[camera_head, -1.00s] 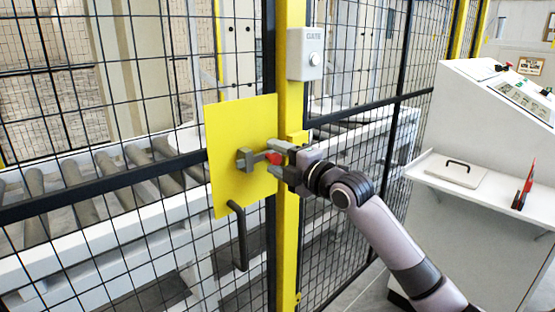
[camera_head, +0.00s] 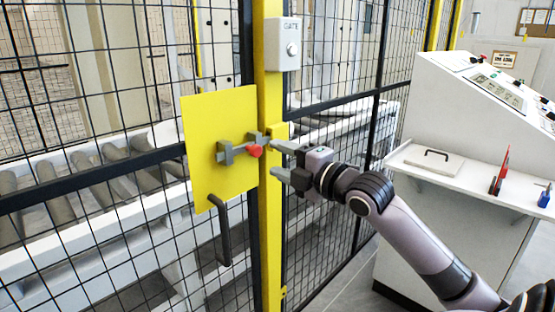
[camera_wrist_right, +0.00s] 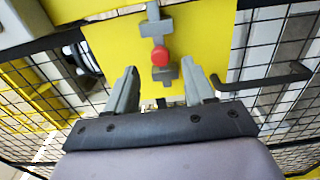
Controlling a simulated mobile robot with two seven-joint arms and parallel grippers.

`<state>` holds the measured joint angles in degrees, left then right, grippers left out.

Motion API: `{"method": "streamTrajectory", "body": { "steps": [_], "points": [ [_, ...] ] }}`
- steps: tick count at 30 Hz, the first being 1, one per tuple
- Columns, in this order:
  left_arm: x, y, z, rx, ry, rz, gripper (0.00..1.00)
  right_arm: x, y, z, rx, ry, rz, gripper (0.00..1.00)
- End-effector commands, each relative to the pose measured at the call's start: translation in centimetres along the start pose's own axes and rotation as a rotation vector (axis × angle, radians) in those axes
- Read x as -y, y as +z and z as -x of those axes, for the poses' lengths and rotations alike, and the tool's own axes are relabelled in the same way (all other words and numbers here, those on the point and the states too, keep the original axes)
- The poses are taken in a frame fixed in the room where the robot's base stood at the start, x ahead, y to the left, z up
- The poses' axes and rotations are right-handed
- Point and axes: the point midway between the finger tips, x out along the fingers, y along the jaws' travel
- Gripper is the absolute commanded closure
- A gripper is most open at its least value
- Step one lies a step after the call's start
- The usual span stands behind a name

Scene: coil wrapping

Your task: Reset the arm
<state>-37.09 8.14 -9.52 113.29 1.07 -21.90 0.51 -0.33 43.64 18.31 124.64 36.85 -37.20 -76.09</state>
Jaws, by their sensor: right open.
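My right arm comes in from the lower right in the head view. Its gripper (camera_head: 277,161) is open and empty, just right of the yellow post (camera_head: 270,220), apart from the latch. The grey latch bolt (camera_head: 238,151) with a red knob (camera_head: 256,151) lies across the yellow gate plate (camera_head: 215,110) and reaches to the post. In the right wrist view the two fingers (camera_wrist_right: 160,90) stand apart, with the red knob (camera_wrist_right: 160,57) beyond them and nothing between them. My left gripper is not in view.
A black handle (camera_head: 222,235) hangs below the plate. A grey gate button box (camera_head: 283,45) sits on the post. Black mesh fence (camera_head: 325,140) encloses a roller conveyor (camera_head: 110,195). A white control console (camera_head: 440,120) with a shelf (camera_head: 415,172) stands at right.

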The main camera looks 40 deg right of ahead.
Motion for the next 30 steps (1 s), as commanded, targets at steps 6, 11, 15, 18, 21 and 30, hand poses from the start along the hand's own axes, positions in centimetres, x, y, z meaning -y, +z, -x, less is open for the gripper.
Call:
{"method": "streamTrajectory", "body": {
  "steps": [6, 11, 15, 18, 21, 30],
  "points": [
    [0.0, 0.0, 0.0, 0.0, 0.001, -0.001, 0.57, 0.0, 0.0, 0.0, 0.0, 0.0, 0.0, 0.47],
    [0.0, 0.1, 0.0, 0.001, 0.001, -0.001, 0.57, 0.0, 0.0, 0.0, 0.0, 0.0, 0.0, 0.47],
    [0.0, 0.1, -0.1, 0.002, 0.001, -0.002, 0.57, 0.0, 0.0, 0.0, 0.0, -0.001, -0.002, 0.47],
    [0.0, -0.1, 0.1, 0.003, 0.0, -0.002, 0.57, 1.4, -0.2, -0.1, 0.004, -0.024, -0.046, 0.47],
    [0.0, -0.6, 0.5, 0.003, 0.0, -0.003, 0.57, 5.2, -0.9, -0.1, 0.015, -0.085, -0.179, 0.47],
    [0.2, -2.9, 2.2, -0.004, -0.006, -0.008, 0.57, 23.9, -8.7, 5.9, 0.16, -0.381, -0.855, 0.47]
  ]
}}
